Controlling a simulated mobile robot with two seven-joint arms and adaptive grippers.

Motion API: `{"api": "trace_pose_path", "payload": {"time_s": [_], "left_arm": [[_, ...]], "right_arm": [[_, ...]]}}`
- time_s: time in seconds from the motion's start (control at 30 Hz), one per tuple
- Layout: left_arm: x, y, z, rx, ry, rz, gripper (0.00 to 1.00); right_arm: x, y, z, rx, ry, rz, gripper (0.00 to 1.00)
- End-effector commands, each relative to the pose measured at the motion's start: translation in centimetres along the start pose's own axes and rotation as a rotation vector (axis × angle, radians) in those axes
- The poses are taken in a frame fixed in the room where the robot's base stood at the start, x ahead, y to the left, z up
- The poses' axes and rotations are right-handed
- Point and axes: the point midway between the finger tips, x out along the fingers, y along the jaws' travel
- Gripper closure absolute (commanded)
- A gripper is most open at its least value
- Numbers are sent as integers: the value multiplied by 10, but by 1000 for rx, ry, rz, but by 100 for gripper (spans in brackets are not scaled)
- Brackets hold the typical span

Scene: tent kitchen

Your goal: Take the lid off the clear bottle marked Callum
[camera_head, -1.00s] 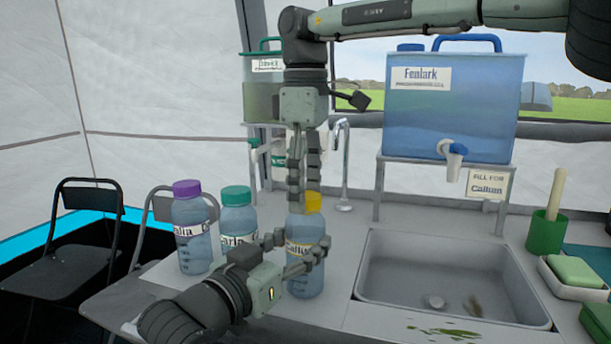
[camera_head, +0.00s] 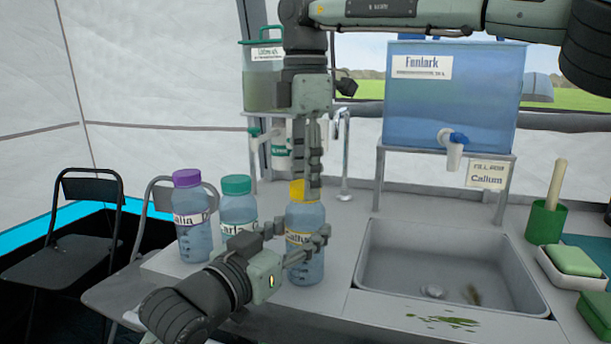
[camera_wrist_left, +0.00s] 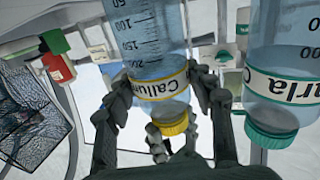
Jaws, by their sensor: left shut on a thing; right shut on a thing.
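The clear bottle marked Callum (camera_head: 306,218) stands upright on the counter beside the sink. It has a yellow label band and a yellow lid (camera_head: 296,190). My left gripper (camera_head: 303,244) is shut around its body at the label. In the left wrist view the bottle (camera_wrist_left: 148,35) shows upside down between my left fingers (camera_wrist_left: 165,98), with its lid (camera_wrist_left: 174,127) at the neck. My right gripper (camera_head: 307,189) comes down from above and is shut on the lid. Its fingers partly hide the lid, and I cannot tell whether the lid is loose.
Bottles with a purple lid (camera_head: 186,178) and a green lid (camera_head: 236,185) stand close on the left. The sink (camera_head: 450,270) is on the right. A blue water tank (camera_head: 455,100) stands behind it. A green pot (camera_head: 545,222) and a soap dish (camera_head: 570,270) are at far right.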

Motion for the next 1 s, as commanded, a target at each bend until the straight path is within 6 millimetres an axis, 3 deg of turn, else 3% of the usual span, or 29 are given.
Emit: {"api": "trace_pose_path", "payload": {"time_s": [0.3, 1.0], "left_arm": [[0, 1, 0, 0, -1, 1, 100], [0, 0, 0, -1, -1, 1, 100]], "right_arm": [[0, 0, -1, -886, 4, 1, 94], [-2, 0, -1, -2770, 2, 0, 94]]}}
